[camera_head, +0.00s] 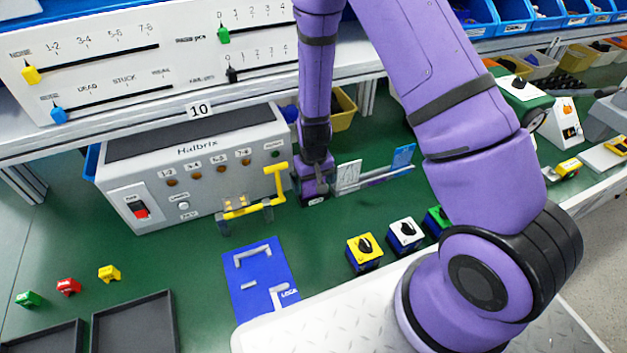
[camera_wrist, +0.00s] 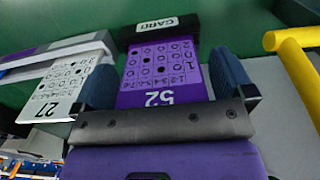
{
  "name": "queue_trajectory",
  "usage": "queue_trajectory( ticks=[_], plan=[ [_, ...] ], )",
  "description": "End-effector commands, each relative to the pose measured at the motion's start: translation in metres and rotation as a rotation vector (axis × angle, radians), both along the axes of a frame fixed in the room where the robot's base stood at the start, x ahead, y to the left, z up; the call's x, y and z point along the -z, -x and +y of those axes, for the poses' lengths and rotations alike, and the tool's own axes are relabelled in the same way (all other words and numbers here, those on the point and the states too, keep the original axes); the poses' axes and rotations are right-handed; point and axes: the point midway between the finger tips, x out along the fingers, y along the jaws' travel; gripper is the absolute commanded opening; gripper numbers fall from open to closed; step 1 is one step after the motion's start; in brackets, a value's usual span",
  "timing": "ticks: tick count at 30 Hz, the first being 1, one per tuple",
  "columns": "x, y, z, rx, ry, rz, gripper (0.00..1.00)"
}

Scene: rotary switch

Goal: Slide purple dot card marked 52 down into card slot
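The purple dot card marked 52 (camera_wrist: 160,75) lies between the two fingers of my gripper (camera_wrist: 165,80) in the wrist view. Its end with the number 52 is nearest my gripper. Its far end meets the black card slot (camera_wrist: 160,27), which has a white CARD label. I cannot tell how deep the card sits in it. The fingers stand at the card's two side edges; whether they touch it is unclear. In the head view my gripper (camera_head: 314,165) points down just right of the grey Halbrix box, over the slot (camera_head: 316,201), and mostly hides the card.
A white card marked 27 (camera_wrist: 66,88) stands close beside my gripper in a rack (camera_head: 375,180) that also holds a blue card (camera_head: 402,157). A yellow handle (camera_head: 255,208) is close on the other side. The Halbrix box (camera_head: 190,165) stands to the left.

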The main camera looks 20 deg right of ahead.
Motion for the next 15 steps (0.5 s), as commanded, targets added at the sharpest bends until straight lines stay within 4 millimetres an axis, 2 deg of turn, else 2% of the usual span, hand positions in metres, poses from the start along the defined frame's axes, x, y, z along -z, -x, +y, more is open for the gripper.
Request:
queue_trajectory(
  ticks=[8,11,15],
  plan=[
    [-0.002,0.0,0.0,0.0,0.0,0.0,1.0],
    [-0.009,0.0,0.0,0.0,0.001,-0.001,1.0],
    [-0.028,-0.001,0.0,-0.001,0.0,-0.003,1.0]
  ],
)
